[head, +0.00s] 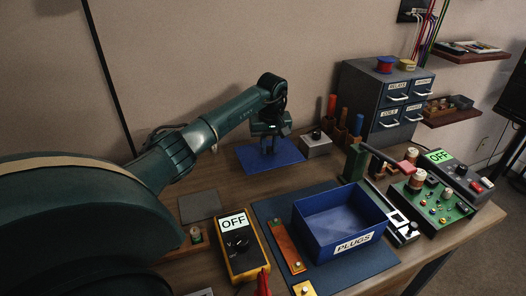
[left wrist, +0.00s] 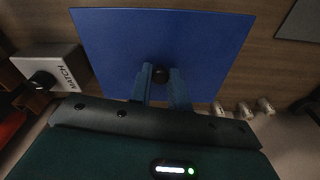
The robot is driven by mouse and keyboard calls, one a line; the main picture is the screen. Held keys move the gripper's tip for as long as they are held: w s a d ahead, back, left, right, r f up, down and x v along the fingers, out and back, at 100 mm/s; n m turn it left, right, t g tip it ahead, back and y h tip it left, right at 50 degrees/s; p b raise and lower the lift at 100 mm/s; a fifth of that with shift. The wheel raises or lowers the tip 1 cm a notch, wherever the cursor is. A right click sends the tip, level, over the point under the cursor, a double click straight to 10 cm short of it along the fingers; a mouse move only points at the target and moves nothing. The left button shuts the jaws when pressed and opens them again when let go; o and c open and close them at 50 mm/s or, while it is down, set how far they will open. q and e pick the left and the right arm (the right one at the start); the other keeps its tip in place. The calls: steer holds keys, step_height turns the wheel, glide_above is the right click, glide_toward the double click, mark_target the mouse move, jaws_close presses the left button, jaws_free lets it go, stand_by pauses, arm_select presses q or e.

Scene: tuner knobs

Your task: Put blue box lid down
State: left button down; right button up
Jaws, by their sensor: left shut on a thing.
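The blue box lid (head: 252,160) is a flat blue sheet at the back of the table, left of a small grey box. In the left wrist view the lid (left wrist: 190,35) fills the upper middle, with a dark round knob (left wrist: 160,74) on it. My left gripper (head: 268,148) points down over the lid, and its fingers (left wrist: 160,85) are shut on the knob. I cannot tell whether the lid touches the table or hangs just above it. The open blue box (head: 326,241), labelled PLUGS, stands at the front on a dark mat. My right gripper is not in view.
The small grey box (head: 316,145), marked MATCH in the left wrist view (left wrist: 52,70), stands close beside the lid. A yellow meter (head: 240,258) reading OFF, a grey plate (head: 199,206), a drawer cabinet (head: 372,100) and green equipment (head: 432,207) occupy the table. Bare wood lies between lid and mat.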

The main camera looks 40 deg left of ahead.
mark_target(269, 152)
arm_select(q)
steer(key=shift+f, duration=2.25)
steer(key=shift+f, duration=0.2)
steer(key=c, duration=1.3)
jaws_free()
steer(key=r, duration=0.8)
steer(key=s+d+r, duration=0.1)
steer(key=r, duration=0.3)
steer(key=shift+d+r, duration=0.1)
steer(key=shift+r, duration=0.05)
